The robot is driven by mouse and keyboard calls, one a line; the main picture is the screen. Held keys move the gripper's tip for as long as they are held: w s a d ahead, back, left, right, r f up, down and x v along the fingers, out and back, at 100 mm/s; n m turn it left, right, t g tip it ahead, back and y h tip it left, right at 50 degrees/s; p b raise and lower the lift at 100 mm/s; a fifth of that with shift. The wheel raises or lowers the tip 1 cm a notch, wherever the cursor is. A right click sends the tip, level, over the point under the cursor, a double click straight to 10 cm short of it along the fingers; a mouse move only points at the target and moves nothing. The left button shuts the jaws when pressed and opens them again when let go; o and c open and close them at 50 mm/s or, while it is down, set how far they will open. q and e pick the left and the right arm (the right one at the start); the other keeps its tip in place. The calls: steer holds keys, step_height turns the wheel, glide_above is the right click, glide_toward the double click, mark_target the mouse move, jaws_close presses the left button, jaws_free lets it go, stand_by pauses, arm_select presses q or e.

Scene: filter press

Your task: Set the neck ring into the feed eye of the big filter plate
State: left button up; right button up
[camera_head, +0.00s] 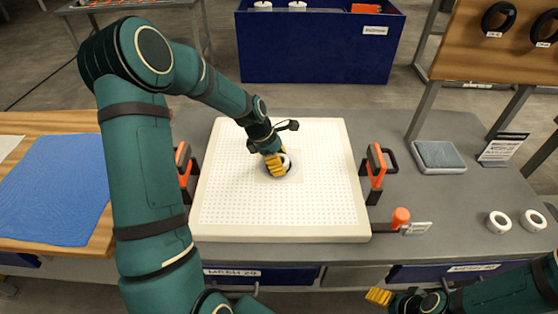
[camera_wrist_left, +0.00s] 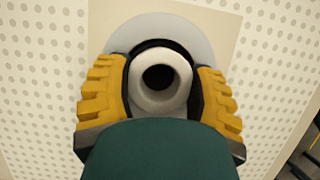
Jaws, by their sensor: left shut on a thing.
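The big filter plate (camera_head: 330,212) is a white square with a dotted face, lying flat on the grey bench. Its feed eye is near the middle, with a grey rim (camera_wrist_left: 185,27) and a dark opening in the left wrist view. My left gripper (camera_head: 277,165) is shut on the white neck ring (camera_wrist_left: 160,98), which sits between its yellow fingers over the eye. The ring covers much of the opening, and a dark crescent shows above it. I cannot tell whether the ring is in the eye or just above it. My right gripper (camera_head: 378,297) is at the bottom, its opening unclear.
Orange-and-black clamps (camera_head: 376,166) stand at the plate's left and right sides. Two white rings (camera_head: 499,222) lie at the bench's right. A grey-blue pad (camera_head: 438,156) lies behind them. A blue cloth (camera_head: 52,190) lies on the left table. A blue bin (camera_head: 310,50) stands behind the bench.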

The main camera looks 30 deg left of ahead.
arm_select(q)
steer(key=shift+s+f, duration=0.15)
steer(key=shift+f, duration=0.2)
steer(key=o, duration=1.2)
steer(key=shift+f, duration=0.2)
steer(key=shift+o, duration=0.2)
steer(key=shift+s, duration=0.1)
steer(key=shift+r, duration=0.35)
steer(key=p+v, duration=0.3)
steer(key=v, duration=0.9)
steer(key=shift+w+r, duration=0.2)
steer(key=shift+r, duration=0.1)
